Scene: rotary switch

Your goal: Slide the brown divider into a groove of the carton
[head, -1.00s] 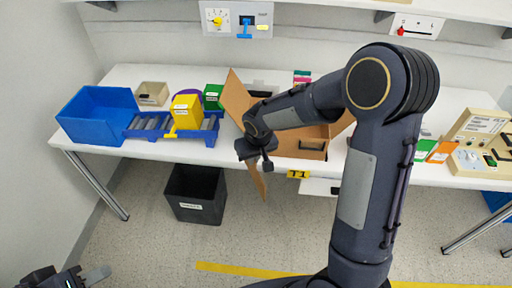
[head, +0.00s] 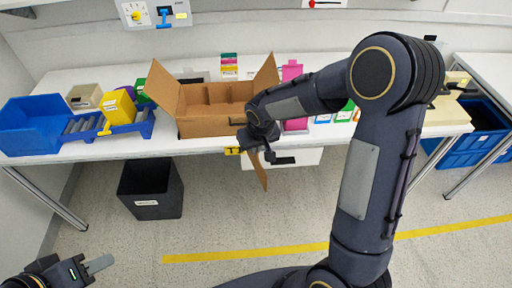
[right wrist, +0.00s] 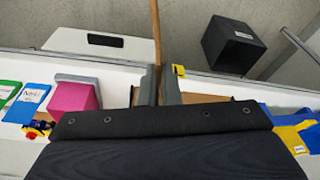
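The brown divider (head: 259,172) is a thin brown panel hanging below my right gripper (head: 262,146), in front of the table edge. In the right wrist view the divider (right wrist: 156,35) shows edge-on between the two fingers of my right gripper (right wrist: 158,82), which is shut on it. The open brown carton (head: 205,126) stands on the table, left of and behind the right gripper, with side flaps spread. Brown upright panels show inside it; the grooves are too small to make out. My left gripper (head: 97,265) is at the lower left, far from the carton; its opening is unclear.
A blue bin (head: 28,135) and a roller rack with a yellow box (head: 118,107) stand left of the carton. A magenta bin (head: 292,72) stands to its right. A black waste bin (head: 150,190) is on the floor. Blue crates (head: 480,140) are at the far right.

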